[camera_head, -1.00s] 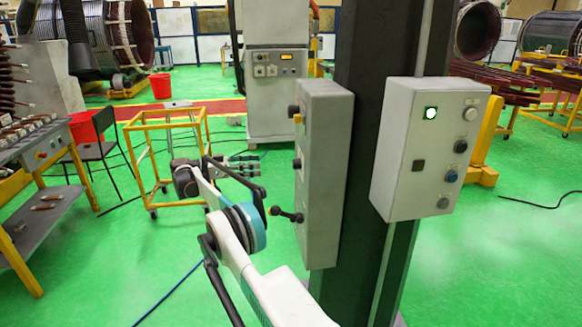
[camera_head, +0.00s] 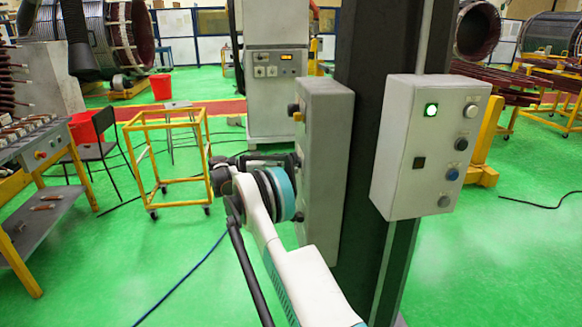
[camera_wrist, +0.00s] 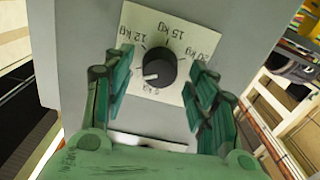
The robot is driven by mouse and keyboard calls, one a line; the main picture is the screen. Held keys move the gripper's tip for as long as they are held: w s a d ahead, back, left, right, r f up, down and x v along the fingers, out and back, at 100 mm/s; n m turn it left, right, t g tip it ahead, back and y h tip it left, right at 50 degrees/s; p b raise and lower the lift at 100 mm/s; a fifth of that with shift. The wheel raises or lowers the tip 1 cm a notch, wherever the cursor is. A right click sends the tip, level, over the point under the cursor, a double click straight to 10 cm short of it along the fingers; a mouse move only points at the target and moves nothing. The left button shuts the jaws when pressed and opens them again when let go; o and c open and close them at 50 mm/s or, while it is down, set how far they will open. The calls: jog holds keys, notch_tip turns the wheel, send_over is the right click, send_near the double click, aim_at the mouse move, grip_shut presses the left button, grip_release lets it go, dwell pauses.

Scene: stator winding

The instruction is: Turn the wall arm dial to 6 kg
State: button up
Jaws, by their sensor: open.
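In the wrist view, the black round dial (camera_wrist: 160,67) sits on a white scale plate (camera_wrist: 152,22) on a grey box face. The print appears upside down: 12 kg at upper left, 15 kg at top, 20 kg at right, 0 kg below. The dial's white mark points to the picture's lower left; no 6 kg print is readable there. My gripper (camera_wrist: 163,64) is open, its green fingers on either side of the dial, with visible gaps. In the head view, my gripper (camera_head: 262,161) is at the left side of the grey box (camera_head: 328,150), partly hidden by my arm.
The grey box hangs on a dark column (camera_head: 372,60). A second grey control box (camera_head: 405,150) with a lit green button is on the column's right. A yellow frame cart (camera_head: 165,120) and a workbench (camera_head: 45,150) stand at left.

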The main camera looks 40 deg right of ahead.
jog(key=shift+s+d, duration=0.25)
jog(key=shift+d, duration=0.2)
jog(key=c, duration=1)
jog(key=shift+c, duration=0.2)
jog(key=shift+n, duration=0.4)
jog(key=n+p, duration=0.2)
jog(key=n, duration=0.9)
jog(key=shift+w, duration=0.1)
